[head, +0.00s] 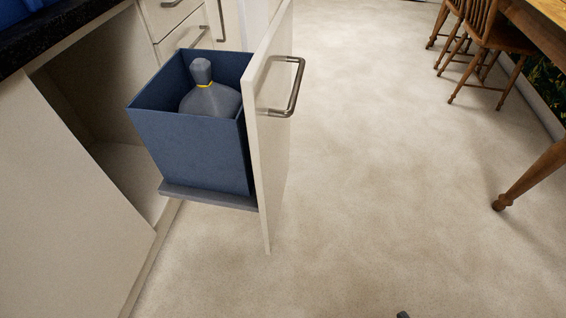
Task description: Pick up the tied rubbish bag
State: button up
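The tied rubbish bag (212,97) is grey, with a yellow tie around its neck and a knotted top that points up. It sits inside a blue square bin (192,150), its top at about the height of the bin's rim. The lower part of the bag is hidden by the bin walls. The bin stands on a grey shelf of a pulled-out cupboard unit. My gripper cannot be made out; only a small dark tip shows at the bottom edge, too little to identify. Nothing is seen touching the bag.
The pull-out's white front panel (270,140) with a metal handle (290,88) stands right of the bin. Cupboards and a dark worktop (50,35) are at the left. Wooden chairs (490,40) and a table (540,25) are at the right. The middle floor is clear.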

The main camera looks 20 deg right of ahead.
aim_at(209, 98)
jog(key=u, duration=0.3)
jog(key=i+j+u, duration=0.1)
jog(key=i+j, duration=0.2)
jog(key=j, duration=0.2)
jog(key=i+j+u, duration=0.1)
jog(key=i+j, duration=0.2)
jog(key=j, duration=0.15)
